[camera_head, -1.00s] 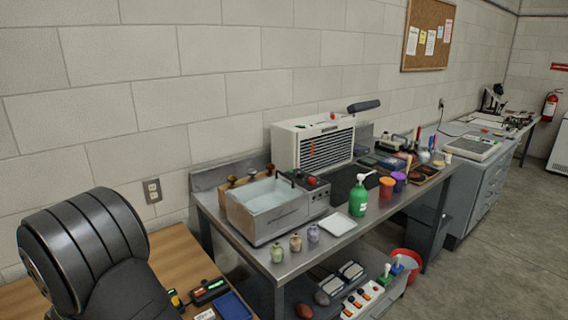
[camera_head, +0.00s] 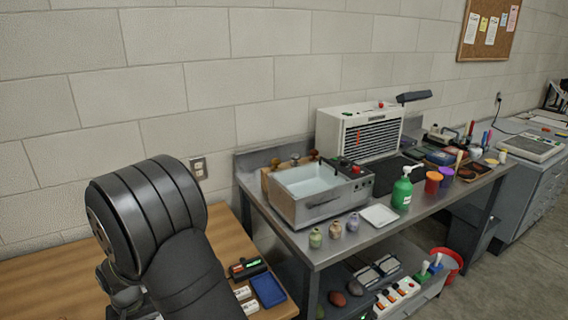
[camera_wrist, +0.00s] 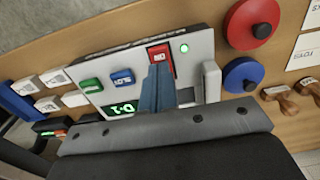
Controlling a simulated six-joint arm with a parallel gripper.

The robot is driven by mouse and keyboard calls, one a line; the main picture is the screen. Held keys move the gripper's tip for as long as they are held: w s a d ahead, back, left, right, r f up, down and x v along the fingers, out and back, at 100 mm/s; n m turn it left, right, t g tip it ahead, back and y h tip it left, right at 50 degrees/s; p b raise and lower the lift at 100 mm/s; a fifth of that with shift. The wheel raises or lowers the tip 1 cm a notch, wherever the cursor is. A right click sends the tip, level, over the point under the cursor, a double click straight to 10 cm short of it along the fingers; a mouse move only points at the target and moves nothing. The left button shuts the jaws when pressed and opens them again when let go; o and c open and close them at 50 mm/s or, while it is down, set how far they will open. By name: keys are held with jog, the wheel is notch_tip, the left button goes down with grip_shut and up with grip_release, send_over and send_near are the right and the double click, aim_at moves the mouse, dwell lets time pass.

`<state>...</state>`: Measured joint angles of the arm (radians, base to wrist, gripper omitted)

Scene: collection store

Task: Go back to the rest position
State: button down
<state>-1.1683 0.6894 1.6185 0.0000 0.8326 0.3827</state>
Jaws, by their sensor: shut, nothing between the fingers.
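My gripper (camera_wrist: 159,72) shows in the wrist view. Its fingers are closed together with nothing between them. The fingertips appear just below a red button (camera_wrist: 158,53) on a light grey device (camera_wrist: 203,48). I cannot tell whether they touch it. The device also has a blue button (camera_wrist: 122,77), a green button (camera_wrist: 91,85), a lit green display (camera_wrist: 120,108) and a small green light. In the head view my dark arm rises at the left over the wooden table and the gripper is hidden.
Red (camera_wrist: 252,24) and blue (camera_wrist: 243,75) round objects and wooden-handled stamps (camera_wrist: 277,92) lie beside the device. In the head view a blue tray (camera_head: 268,290) lies on the wooden table (camera_head: 40,285). A metal bench (camera_head: 330,243) with a water basin (camera_head: 318,196) stands to the right.

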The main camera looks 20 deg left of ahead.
jog(key=w+a+r, duration=0.2)
jog(key=r, duration=0.5)
jog(key=w+a+r+g+h, duration=0.1)
jog(key=a+r, duration=0.1)
jog(key=r, duration=0.5)
jog(key=shift+w+r+g+h, duration=0.3)
jog(key=shift+w+r, duration=0.05)
